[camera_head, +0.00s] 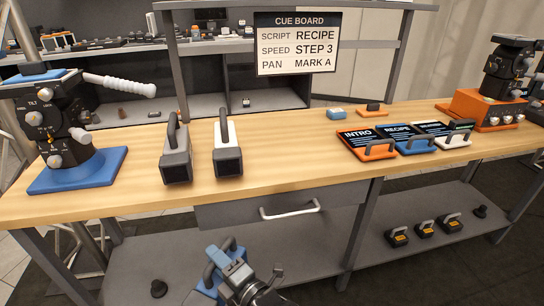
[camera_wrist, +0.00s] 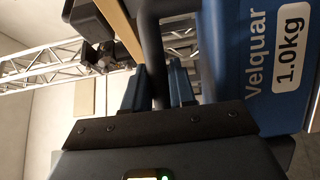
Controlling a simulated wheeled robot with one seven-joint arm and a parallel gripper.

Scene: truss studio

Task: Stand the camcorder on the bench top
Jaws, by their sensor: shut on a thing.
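My gripper (camera_head: 237,272) is in front of the bench, below the level of its top. It is shut on the dark handle (camera_wrist: 152,45) of a blue camcorder (camera_wrist: 232,60), marked "Velquar 1.0kg" in the wrist view. Between the blue fingertips (camera_wrist: 157,88) the handle bar shows. In the head view only part of the blue camcorder (camera_head: 204,291) shows beside my gripper. The wooden bench top (camera_head: 290,165) bears two other camcorders, a dark grey one (camera_head: 177,165) and a white one (camera_head: 227,160), both upright.
A blue-based tripod head (camera_head: 75,175) stands at the bench's left, an orange-based one (camera_head: 485,105) at the right. Handled cards (camera_head: 365,145) lie right of centre. The top is clear between the white camcorder and the cards. A drawer (camera_head: 285,205) with a white handle is below.

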